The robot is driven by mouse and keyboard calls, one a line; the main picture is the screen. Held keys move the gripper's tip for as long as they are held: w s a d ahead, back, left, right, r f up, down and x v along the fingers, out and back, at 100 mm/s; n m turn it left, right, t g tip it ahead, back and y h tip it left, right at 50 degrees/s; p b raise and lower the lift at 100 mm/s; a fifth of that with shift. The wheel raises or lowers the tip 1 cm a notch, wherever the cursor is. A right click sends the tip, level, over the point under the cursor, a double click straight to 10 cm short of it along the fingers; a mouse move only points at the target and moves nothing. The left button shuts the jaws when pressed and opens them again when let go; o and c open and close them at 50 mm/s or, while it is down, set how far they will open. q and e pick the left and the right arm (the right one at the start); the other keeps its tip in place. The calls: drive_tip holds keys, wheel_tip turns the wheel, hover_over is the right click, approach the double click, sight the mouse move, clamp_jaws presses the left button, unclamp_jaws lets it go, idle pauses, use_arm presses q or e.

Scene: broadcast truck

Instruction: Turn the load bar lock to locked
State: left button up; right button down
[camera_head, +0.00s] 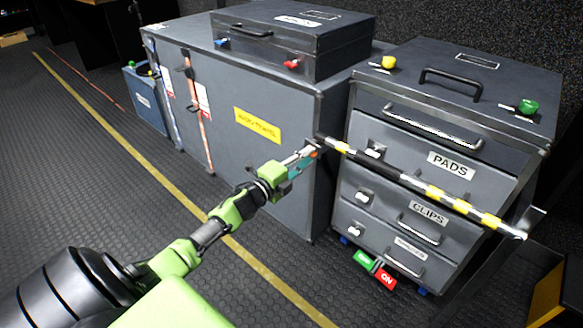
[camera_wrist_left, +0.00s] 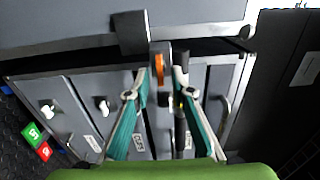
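The load bar (camera_head: 432,191), striped yellow, black and white, runs across the front of the drawer cabinet. A small orange piece (camera_wrist_left: 160,67), apparently the lock lever, sits on a grey mount beside the dark bar end (camera_wrist_left: 181,78) in the left wrist view. My left gripper (camera_head: 307,152) is at the bar's left end, by the large case's corner. In the left wrist view its teal fingers (camera_wrist_left: 161,80) are apart, with the orange piece between their tips. I cannot tell whether they touch it. My right gripper is in neither view.
The drawer cabinet (camera_head: 360,128) has drawers labelled PADS and CLIPS. The large dark case (camera_head: 265,165) with a smaller case (camera_head: 330,45) on top stands left of it. Green and red tags (camera_head: 375,268) lie at the cabinet's foot. The floor at left is open.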

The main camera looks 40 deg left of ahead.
use_arm(q)
drive_tip(key=s+a, duration=0.1)
drive_tip(key=s, duration=0.9)
drive_tip(key=shift+s, duration=0.4)
drive_tip(key=shift+d, duration=0.1)
